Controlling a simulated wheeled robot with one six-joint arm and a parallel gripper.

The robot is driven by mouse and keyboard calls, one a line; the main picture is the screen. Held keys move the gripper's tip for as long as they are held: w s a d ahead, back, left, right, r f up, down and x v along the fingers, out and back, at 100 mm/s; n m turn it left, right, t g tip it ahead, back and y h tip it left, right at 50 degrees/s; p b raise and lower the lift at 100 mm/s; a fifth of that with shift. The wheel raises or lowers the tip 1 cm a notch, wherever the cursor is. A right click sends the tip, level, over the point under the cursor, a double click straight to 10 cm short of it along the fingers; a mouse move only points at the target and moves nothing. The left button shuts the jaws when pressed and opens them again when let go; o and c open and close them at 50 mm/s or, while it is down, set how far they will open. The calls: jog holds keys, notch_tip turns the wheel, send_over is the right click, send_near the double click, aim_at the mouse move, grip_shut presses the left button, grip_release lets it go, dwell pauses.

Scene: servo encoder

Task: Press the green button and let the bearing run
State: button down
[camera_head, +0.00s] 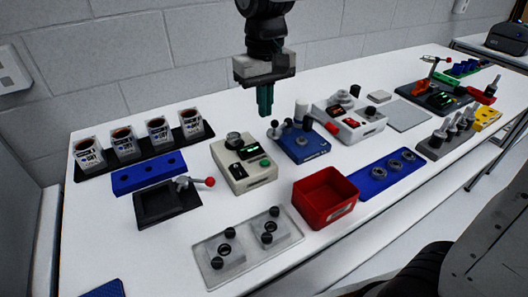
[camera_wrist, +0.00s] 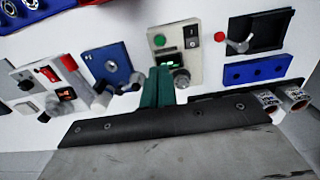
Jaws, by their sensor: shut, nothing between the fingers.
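A cream tester box (camera_head: 245,168) stands mid-table, with a green button (camera_head: 265,162) on its front right, a dark display with green marks and a round grey-metal part (camera_head: 234,140) at its back. I cannot tell whether this part is the bearing. My gripper (camera_head: 265,113) has green fingers, shut and empty, pointing down above the table beyond the box and apart from the button. In the wrist view the fingers (camera_wrist: 158,88) are beside the round part (camera_wrist: 181,77), and the green button (camera_wrist: 160,41) shows clear of them.
A blue fixture (camera_head: 300,145) with upright posts stands right of the box, and a white box with red parts (camera_head: 349,120) beyond it. A red bin (camera_head: 325,198) is at front right. A black tray with a red-knobbed lever (camera_head: 168,203) is left; labelled cups (camera_head: 158,133) stand behind.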

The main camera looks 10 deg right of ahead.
aim_at(265, 162)
jog(key=shift+w+r, duration=0.1)
jog(key=shift+r, duration=0.05)
notch_tip(265, 162, down, 14)
dwell(0.7)
